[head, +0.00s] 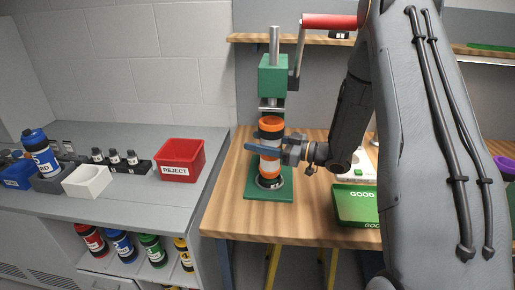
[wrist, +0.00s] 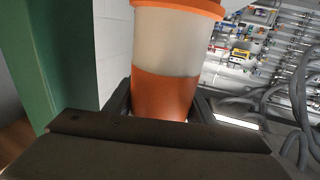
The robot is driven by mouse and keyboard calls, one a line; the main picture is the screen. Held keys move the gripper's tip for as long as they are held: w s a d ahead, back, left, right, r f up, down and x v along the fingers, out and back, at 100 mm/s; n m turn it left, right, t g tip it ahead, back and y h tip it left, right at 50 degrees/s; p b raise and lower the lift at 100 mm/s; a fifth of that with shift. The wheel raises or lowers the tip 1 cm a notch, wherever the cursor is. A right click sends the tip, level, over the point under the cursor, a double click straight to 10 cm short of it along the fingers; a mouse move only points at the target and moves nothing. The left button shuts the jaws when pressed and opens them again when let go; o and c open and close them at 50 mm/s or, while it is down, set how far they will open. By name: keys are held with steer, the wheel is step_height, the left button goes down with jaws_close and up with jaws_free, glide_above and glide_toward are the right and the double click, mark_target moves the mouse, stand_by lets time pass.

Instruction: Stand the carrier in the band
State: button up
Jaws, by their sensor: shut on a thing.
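The carrier (head: 269,165), a pale tube with orange ends, is upright under the ram of the green hand press (head: 273,75). My gripper (head: 272,149) is shut on its middle from the right, with a blue finger across its front. In the wrist view the carrier (wrist: 165,95) rises between the dark jaws. A dark ring with a pale label, seemingly the band (head: 270,183), lies on the press's green base directly below. Whether the carrier's lower end touches the ring or hangs just above it, I cannot tell.
The press's red handle (head: 330,21) sticks out at upper right, near my arm. A green GOOD tray (head: 356,211) is right of the press on the wooden bench (head: 228,215). A red REJECT bin (head: 180,160) and a blue-capped carrier (head: 40,153) are on the left counter.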

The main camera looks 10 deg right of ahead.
steer(key=shift+w+d+f+b, duration=0.15)
steer(key=shift+w+f+b, duration=0.25)
steer(key=shift+w+f, duration=0.15)
steer(key=shift+w+d+f+b, duration=0.15)
steer(key=shift+w+f+b, duration=0.25)
steer(key=shift+f, duration=0.15)
steer(key=shift+s+f+b, duration=0.1)
steer(key=shift+f+b, duration=0.25)
steer(key=shift+f, duration=0.5)
stand_by(1.2)
steer(key=o, duration=1.2)
steer(key=shift+o, duration=0.2)
steer(key=shift+s+d, duration=0.1)
